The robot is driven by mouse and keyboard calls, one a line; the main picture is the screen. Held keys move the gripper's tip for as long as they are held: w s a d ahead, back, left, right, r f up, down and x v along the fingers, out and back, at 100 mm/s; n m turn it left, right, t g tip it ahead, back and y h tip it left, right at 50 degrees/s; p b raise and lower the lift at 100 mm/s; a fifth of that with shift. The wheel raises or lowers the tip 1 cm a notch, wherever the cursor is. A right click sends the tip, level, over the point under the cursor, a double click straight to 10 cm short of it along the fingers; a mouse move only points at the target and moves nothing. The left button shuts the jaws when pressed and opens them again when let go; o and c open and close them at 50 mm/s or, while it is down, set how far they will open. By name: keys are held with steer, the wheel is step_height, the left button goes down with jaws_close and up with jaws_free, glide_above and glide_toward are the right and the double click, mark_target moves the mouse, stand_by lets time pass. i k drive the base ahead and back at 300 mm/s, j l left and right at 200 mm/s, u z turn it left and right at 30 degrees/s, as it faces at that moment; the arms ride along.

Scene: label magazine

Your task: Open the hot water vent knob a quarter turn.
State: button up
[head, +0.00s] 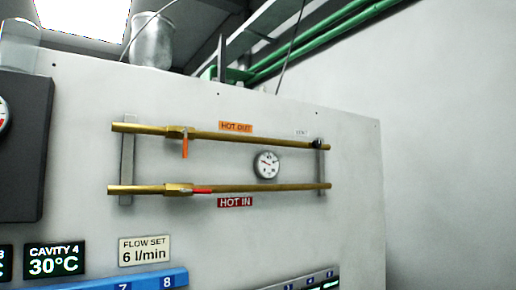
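The vent knob (317,143) is a small dark knob near the right end of the upper brass pipe (260,138). A small pale label (302,133), which seems to read VENT, is just above and left of it. The orange HOT OUT label (236,127) sits above the upper pipe. The knob's turn position is too small to tell. My gripper is not in view.
An orange-handled valve (185,147) on the upper pipe points down. A red-handled valve (190,190) lies along the lower pipe (270,188), above the HOT IN label (235,202). A gauge (266,164) sits between the pipes. A blue numbered strip (140,282) runs below.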

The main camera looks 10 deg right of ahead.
mark_target(317, 144)
steer(key=i+l, duration=0.1)
steer(key=l, duration=0.25)
steer(key=i+l, duration=0.1)
steer(key=l, duration=0.25)
steer(key=i+l, duration=0.1)
steer(key=l, duration=0.25)
steer(key=i+l, duration=0.1)
steer(key=l, duration=0.25)
